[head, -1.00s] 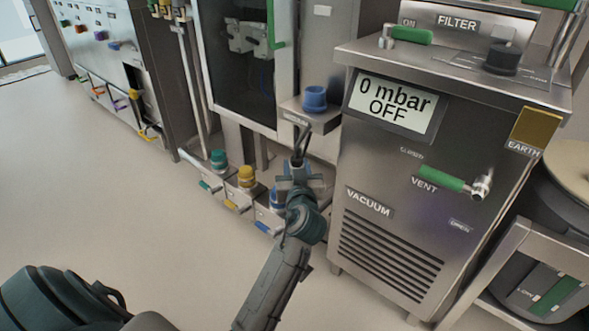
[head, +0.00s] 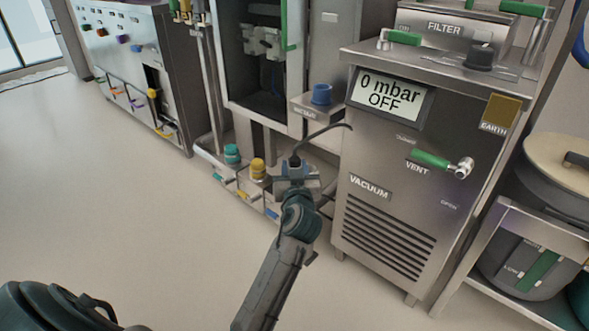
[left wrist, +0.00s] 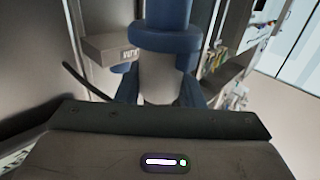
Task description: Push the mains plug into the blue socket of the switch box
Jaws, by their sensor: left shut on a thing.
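My left gripper (head: 295,174) is shut on the mains plug (head: 294,162), from which a black cable curves up and right. In the left wrist view the plug (left wrist: 165,32) is a wide blue cylinder with a flange and a pale body between the fingers. The switch box stands low on the floor behind the gripper, with a teal socket (head: 232,154), a yellow socket (head: 258,169) and coloured levers. Its blue socket is hidden behind my gripper; a blue lever (head: 272,213) shows below. I cannot tell the gap between plug and socket. My right gripper is out of view.
A steel bracket with a blue fitting (head: 321,94) sits above the gripper. The vacuum unit (head: 385,215), reading 0 mbar OFF, stands close on the right. An open cabinet (head: 262,70) is behind. The floor at left is clear.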

